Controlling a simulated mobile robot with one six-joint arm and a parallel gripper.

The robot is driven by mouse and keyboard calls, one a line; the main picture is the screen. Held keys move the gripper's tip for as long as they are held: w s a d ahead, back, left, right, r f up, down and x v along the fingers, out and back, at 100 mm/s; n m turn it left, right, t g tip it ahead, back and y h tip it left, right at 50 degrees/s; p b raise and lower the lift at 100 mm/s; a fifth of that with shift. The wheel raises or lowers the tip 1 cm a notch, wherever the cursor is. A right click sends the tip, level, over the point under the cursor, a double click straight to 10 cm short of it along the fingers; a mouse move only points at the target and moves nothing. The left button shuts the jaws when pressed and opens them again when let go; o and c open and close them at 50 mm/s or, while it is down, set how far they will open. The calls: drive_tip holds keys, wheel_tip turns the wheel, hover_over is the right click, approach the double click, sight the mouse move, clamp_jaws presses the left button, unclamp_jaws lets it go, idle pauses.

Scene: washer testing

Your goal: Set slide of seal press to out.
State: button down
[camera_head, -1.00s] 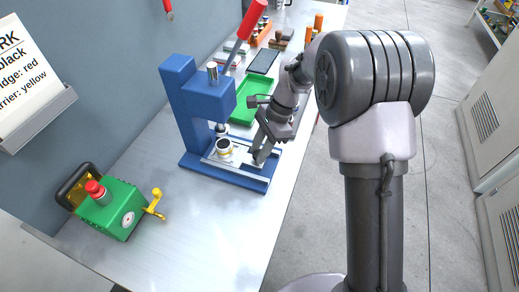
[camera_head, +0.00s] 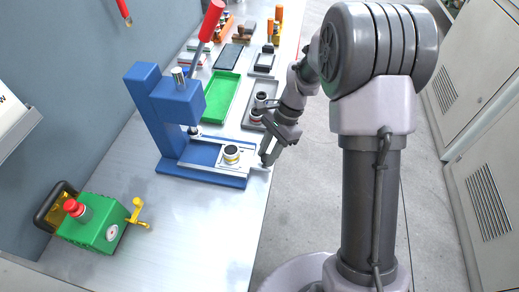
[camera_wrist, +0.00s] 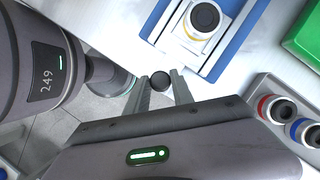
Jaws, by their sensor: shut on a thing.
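The blue seal press (camera_head: 155,110) stands on the bench with its red lever (camera_head: 211,18) raised. Its metal slide (camera_head: 231,168) carries a round part (camera_head: 231,153) with a dark centre and yellow band. The slide sits toward the bench edge, with the part clear of the press head, to its right. The part also shows in the wrist view (camera_wrist: 201,19). My gripper (camera_head: 266,161) is at the slide's outer end, at the bench edge. In the wrist view, my gripper's fingers (camera_wrist: 160,76) are shut on a black round knob (camera_wrist: 160,84).
A green box (camera_head: 97,224) with a red button and yellow lever stands at the front left. A green tray (camera_head: 222,92) and a grey tray (camera_head: 250,124) holding banded parts lie behind the press.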

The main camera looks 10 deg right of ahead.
drive_tip(key=shift+d, duration=0.1)
drive_tip(key=c, duration=1.1)
unclamp_jaws()
drive_tip(key=shift+s+d, duration=0.1)
drive_tip(key=shift+d, duration=0.1)
drive_tip(key=shift+a, duration=0.1)
drive_tip(key=shift+r, duration=0.1)
drive_tip(key=p+v, duration=0.6)
drive_tip(key=v, duration=1.1)
drive_tip(key=shift+r, duration=0.15)
